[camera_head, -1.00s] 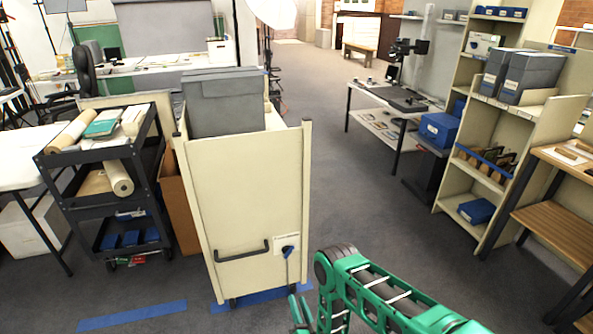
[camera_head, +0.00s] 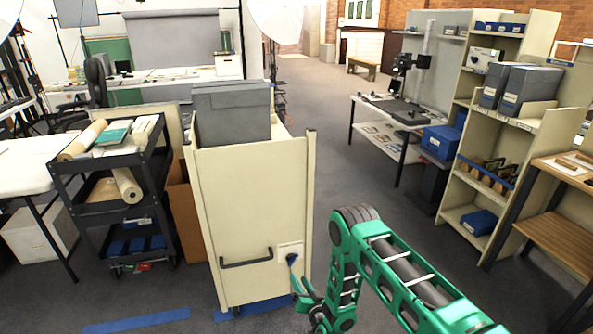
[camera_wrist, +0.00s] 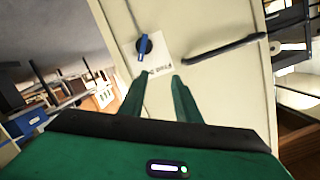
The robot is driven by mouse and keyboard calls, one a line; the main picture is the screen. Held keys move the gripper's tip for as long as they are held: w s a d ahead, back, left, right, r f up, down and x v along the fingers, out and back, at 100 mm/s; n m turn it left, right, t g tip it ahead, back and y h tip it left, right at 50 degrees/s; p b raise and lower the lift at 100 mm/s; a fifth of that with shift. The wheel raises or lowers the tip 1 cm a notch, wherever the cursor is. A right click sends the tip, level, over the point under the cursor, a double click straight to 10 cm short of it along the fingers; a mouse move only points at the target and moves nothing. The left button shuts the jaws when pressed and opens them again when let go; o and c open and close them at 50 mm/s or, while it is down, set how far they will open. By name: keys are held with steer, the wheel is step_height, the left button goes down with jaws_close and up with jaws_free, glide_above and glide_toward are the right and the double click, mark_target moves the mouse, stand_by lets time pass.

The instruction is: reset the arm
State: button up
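My green arm reaches in from the lower right of the head view, its elbow raised. My gripper (camera_head: 308,298) is low beside the front of the cream cart (camera_head: 255,205). In the wrist view my gripper (camera_wrist: 162,77) shows two green fingers spread apart with nothing between them. The cart's front panel fills the view beyond them. A blue lever (camera_wrist: 143,45) on a white label lies past the fingertips, up and to the left. The blue lever also shows in the head view (camera_head: 291,260), just above the gripper; the fingers appear apart from it.
A grey archival box (camera_head: 232,112) stands on the cream cart. A black trolley (camera_head: 110,190) is to its left. Cream shelves (camera_head: 475,170) with boxes and a wooden bench (camera_head: 562,200) are at right. Carpet between cart and shelves is clear.

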steer(key=w+d+r+n+g+h, duration=0.1)
steer(key=w+d+r+g, duration=0.1)
steer(key=w+d+r, duration=0.5)
steer(key=w+d+r+n+g+h, duration=0.15)
steer(key=d+r, duration=0.45)
steer(key=r, duration=0.6)
steer(key=s+d+r+m+g+h, duration=0.1)
steer(key=s+d+r+g+h, duration=0.1)
steer(key=s+d+r, duration=0.45)
steer(key=s+d+r+m+g+h, duration=0.15)
steer(key=s+d+r, duration=0.25)
steer(key=d+r, duration=0.55)
steer(key=s+d+r+m+g, duration=0.1)
steer(key=s+d+r, duration=0.25)
steer(key=s, duration=0.25)
steer(key=s+d+r+g+h, duration=0.1)
steer(key=s+d+r+g, duration=0.1)
steer(key=s+d, duration=0.35)
steer(key=s+d+r+m+g, duration=0.1)
steer(key=s+d+r, duration=0.15)
steer(key=s, duration=0.55)
steer(key=s+r+m+g, duration=0.1)
steer(key=s+r+g, duration=0.1)
steer(key=s, duration=1)
steer(key=s+a+r+m+g+y, duration=0.1)
steer(key=s+r+g, duration=0.1)
steer(key=s, duration=1.1)
steer(key=shift+r+m, duration=0.3)
steer(key=shift+r, duration=0.05)
steer(key=shift+a, duration=0.1)
